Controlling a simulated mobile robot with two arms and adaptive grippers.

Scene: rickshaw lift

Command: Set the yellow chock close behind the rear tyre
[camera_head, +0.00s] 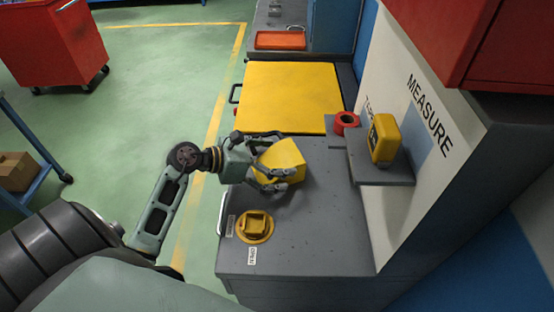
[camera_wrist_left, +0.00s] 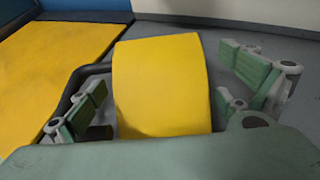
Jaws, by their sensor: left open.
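The yellow chock (camera_head: 281,157) stands on the grey cabinet top, near its left edge. My left gripper (camera_head: 268,163) is open, with its fingers on either side of the chock. In the left wrist view the chock (camera_wrist_left: 165,85) fills the middle between the spread green finger pads (camera_wrist_left: 170,100), and gaps show beside it. I cannot tell whether any finger touches it. My right gripper is not in view. No tyre shows in either view.
A yellow round fitting (camera_head: 256,226) sits on the near cabinet top (camera_head: 318,235). A red tape roll (camera_head: 346,121) and a yellow device (camera_head: 384,139) are at the right by the wall. A yellow panel (camera_head: 292,95) lies beyond.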

